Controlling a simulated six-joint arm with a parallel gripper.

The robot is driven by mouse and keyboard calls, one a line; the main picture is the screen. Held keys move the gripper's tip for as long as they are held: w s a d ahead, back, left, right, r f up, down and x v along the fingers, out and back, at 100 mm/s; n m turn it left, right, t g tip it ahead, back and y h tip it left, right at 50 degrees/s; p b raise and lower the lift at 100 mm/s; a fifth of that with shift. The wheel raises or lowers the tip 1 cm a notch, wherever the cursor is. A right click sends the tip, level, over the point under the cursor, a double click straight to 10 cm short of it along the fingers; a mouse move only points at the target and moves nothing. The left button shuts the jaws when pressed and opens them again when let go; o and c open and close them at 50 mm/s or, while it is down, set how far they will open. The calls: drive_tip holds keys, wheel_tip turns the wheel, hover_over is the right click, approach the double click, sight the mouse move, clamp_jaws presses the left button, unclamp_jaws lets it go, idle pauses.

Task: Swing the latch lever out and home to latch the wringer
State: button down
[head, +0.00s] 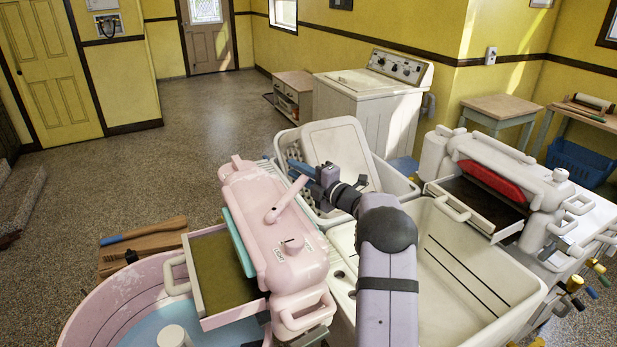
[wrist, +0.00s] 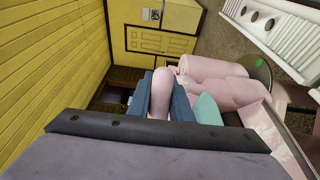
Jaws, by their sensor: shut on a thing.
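The pink wringer (head: 262,225) stands over the rim of the pink tub, with a knob on its top. Its pink latch lever (head: 285,200) rises at a slant from the top and points to the upper right, toward my gripper. My gripper (head: 308,176) has blue fingers and is shut on the lever's end. In the wrist view the lever's rounded pink end (wrist: 160,92) sits between the two blue fingers (wrist: 160,103). The wringer's pink body (wrist: 215,75) lies to the right there. The fingers and arm hide part of the lever's end.
The pink tub (head: 85,318) holds blue water at the lower left. A white double sink (head: 470,285) lies under my arm. A laundry basket (head: 293,145) stands behind my gripper. A second, white wringer (head: 500,160) with a red roller is at the right.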

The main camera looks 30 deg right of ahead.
sight(308, 179)
drive_tip(key=shift+w+a+n+g+y, duration=0.35)
drive_tip(key=shift+w+a+n+y, duration=0.2)
drive_tip(key=shift+a+y, duration=0.3)
drive_tip(key=shift+w+a+n+g+y, duration=0.35)
drive_tip(key=shift+w+a+n+y, duration=0.2)
drive_tip(key=shift+a+y, duration=0.25)
drive_tip(key=c, duration=1.6)
unclamp_jaws()
drive_tip(key=shift+s+b, duration=0.1)
drive_tip(key=shift+b, duration=0.2)
drive_tip(key=b+v, duration=0.2)
drive_tip(key=v, duration=0.3)
drive_tip(key=shift+s+d+b, duration=0.2)
drive_tip(key=shift+s+b, duration=0.05)
drive_tip(key=shift+b, duration=0.1)
drive_tip(key=shift+v, duration=0.8)
drive_tip(key=shift+c, duration=0.3)
